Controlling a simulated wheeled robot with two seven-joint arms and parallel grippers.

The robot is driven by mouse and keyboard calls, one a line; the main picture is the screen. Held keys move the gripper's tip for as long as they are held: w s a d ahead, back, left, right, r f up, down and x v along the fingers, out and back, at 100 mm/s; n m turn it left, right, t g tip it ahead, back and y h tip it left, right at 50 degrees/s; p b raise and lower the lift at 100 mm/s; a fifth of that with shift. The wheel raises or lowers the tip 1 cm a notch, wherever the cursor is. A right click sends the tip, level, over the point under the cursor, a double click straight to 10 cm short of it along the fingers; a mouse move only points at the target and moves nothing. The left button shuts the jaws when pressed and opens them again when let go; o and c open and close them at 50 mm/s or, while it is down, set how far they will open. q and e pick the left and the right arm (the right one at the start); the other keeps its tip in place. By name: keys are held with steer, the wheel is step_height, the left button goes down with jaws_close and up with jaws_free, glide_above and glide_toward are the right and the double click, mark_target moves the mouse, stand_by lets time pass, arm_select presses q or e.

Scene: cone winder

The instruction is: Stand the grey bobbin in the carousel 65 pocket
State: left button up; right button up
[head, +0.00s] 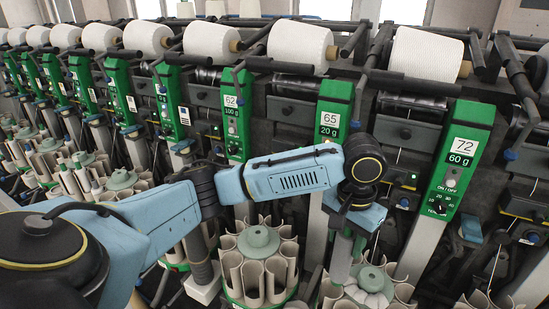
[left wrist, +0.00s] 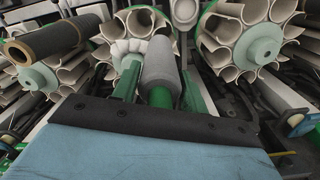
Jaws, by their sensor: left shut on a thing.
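In the left wrist view, the grey bobbin (left wrist: 160,62) is a slim grey cylinder just beyond the dark edge of my gripper, with green at its near end. My left gripper (head: 358,215) is in front of the machine, just right of the green 65 panel (head: 331,118), and is shut on the bobbin. Below the gripper is a carousel (head: 368,283), likely that of 65, with cream curved pockets and a pale centre. In the left wrist view the bobbin overlaps a carousel (left wrist: 133,22); contact cannot be told. My right gripper is not in view.
Another carousel (head: 258,262) stands left of the gripper, under the 62 panel (head: 234,120). The 72 panel (head: 458,160) stands to the right. White yarn cones (head: 300,42) line the top. A dark tube with tan ends (left wrist: 52,38) is at left in the wrist view.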

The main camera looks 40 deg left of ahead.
arm_select(q)
steer(key=w+a+r+m+p, duration=0.1)
steer(key=w+a+r+p, duration=0.15)
steer(key=a+p, duration=0.2)
steer(key=w+a+r+m+p, duration=0.1)
steer(key=w+a+r+p, duration=0.1)
steer(key=w+a+p, duration=0.3)
steer(key=a+f+m, duration=0.2)
steer(key=a+f, duration=0.1)
steer(key=a, duration=0.9)
steer(key=shift+s+f+m, duration=0.4)
steer(key=shift+s, duration=0.05)
steer(key=shift+r, duration=0.1)
steer(key=shift+p, duration=0.3)
steer(key=shift+p, duration=0.3)
steer(key=shift+p, duration=0.45)
